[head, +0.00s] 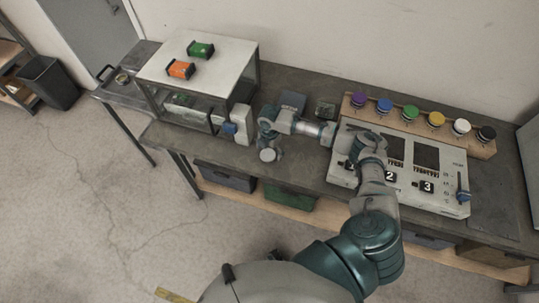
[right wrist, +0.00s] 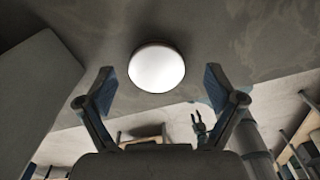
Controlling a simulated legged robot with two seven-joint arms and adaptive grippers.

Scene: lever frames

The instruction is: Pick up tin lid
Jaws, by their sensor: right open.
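The tin lid is a pale round disc. In the right wrist view the lid (right wrist: 157,68) lies flat on the dark worktop, ahead of my fingertips and between their lines. In the head view the lid (head: 268,156) is near the bench's front edge. My right gripper (head: 264,137) is just above and beside it, open and empty. Its two blue-padded fingers (right wrist: 159,82) stand wide apart in the right wrist view, with no contact visible. A small claw-like shape (right wrist: 200,124), possibly my left gripper, shows far back there; its state is unclear.
A white-topped stand (head: 225,58) carries an orange and a green block. A white switch box (head: 242,124) is close left of my gripper. A numbered panel (head: 405,190) and a rack of coloured knobs (head: 470,145) are at right. The bench around the lid is mostly clear.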

